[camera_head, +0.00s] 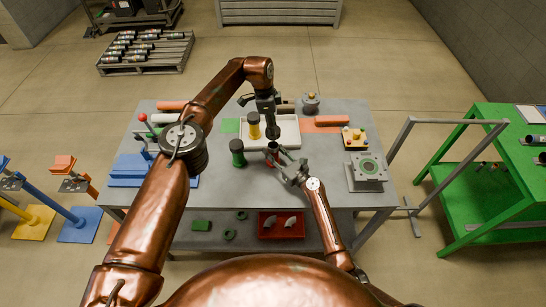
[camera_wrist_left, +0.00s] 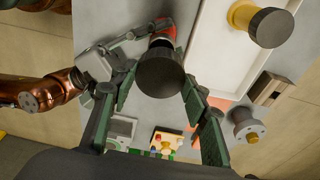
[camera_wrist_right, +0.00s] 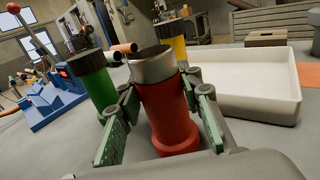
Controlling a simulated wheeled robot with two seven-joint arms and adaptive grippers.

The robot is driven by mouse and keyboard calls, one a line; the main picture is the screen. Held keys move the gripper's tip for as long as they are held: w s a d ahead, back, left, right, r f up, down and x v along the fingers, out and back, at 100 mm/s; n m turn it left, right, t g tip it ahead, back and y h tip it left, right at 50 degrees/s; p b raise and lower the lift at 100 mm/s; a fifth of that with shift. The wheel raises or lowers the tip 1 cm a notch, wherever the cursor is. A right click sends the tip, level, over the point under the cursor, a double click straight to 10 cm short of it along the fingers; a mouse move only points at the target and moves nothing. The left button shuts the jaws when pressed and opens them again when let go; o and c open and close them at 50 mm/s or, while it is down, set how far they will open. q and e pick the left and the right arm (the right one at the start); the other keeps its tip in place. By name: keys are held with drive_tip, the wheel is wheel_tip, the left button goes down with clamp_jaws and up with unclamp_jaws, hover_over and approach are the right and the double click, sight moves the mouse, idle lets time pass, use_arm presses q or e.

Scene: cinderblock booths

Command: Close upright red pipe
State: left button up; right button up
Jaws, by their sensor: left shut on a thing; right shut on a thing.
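In the left wrist view, the red pipe (camera_wrist_left: 163,32) shows partly behind a black cap (camera_wrist_left: 160,75). My left gripper (camera_head: 270,122) is shut on this cap, which also shows in the head view (camera_head: 273,133), above the pipe. The cap is apart from the pipe; exact alignment is hard to tell.
A green pipe (camera_head: 237,152) and a yellow pipe (camera_head: 254,126), both with black tops, stand nearby, the yellow one in a white tray (camera_head: 285,131). A blue lever device (camera_head: 128,172) is at the left. A grey flanged block (camera_head: 367,172) is at the right.

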clamp_jaws()
use_arm(q)
hover_over(274, 145)
drive_tip(key=shift+a+f, duration=0.15)
drive_tip(key=shift+f, duration=1.1)
drive_tip(key=shift+a+f, duration=0.1)
drive_tip(key=shift+f, duration=1.1)
use_arm(e)
drive_tip(key=shift+r, duration=0.1)
use_arm(q)
drive_tip(key=shift+f, duration=0.85)
drive_tip(key=shift+f, duration=0.6)
drive_tip(key=o, duration=0.9)
